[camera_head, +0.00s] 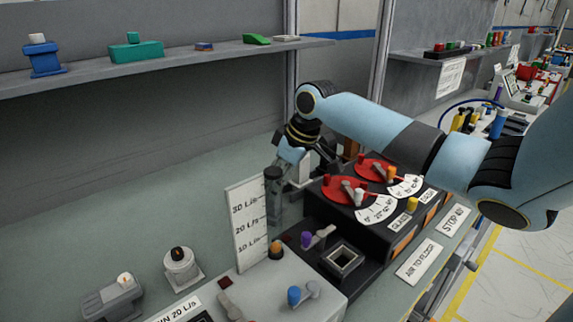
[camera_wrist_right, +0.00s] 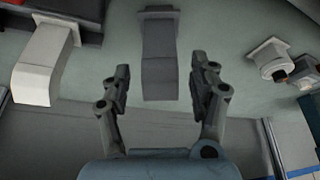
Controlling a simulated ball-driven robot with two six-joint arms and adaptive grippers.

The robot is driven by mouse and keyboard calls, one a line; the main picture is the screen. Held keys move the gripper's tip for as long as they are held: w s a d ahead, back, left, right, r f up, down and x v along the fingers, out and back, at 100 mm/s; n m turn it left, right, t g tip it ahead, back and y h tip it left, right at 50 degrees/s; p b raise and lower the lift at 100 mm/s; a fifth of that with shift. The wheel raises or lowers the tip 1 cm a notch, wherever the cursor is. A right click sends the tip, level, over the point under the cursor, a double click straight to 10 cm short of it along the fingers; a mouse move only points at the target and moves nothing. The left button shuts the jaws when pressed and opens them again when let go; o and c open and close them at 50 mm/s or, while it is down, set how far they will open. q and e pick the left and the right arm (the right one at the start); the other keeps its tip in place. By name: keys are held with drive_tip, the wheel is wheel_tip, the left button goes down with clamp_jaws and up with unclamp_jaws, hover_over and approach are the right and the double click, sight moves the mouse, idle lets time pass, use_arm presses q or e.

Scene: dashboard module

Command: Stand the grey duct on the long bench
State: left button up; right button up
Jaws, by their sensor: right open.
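The grey duct (camera_wrist_right: 160,55) is in the right wrist view, a square dark-grey tube with a flange at its far end. It lies between the two spread fingers of my right gripper (camera_wrist_right: 160,88), with a visible gap on either side. In the head view my right gripper (camera_head: 303,155) is low over the bench, behind the black control box. The grey duct cannot be clearly made out there. The long bench (camera_head: 130,215) is the grey-green surface. My left gripper is not in view.
A cream duct (camera_wrist_right: 45,62) stands left of the grey one in the wrist view. The head view shows a white flow scale (camera_head: 246,222), the black box with red dials (camera_head: 375,170) and a small white knob unit (camera_head: 180,267). The left bench is mostly clear below a shelf (camera_head: 170,60).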

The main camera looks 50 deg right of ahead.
drive_tip(key=v, duration=0.7)
idle(0.4)
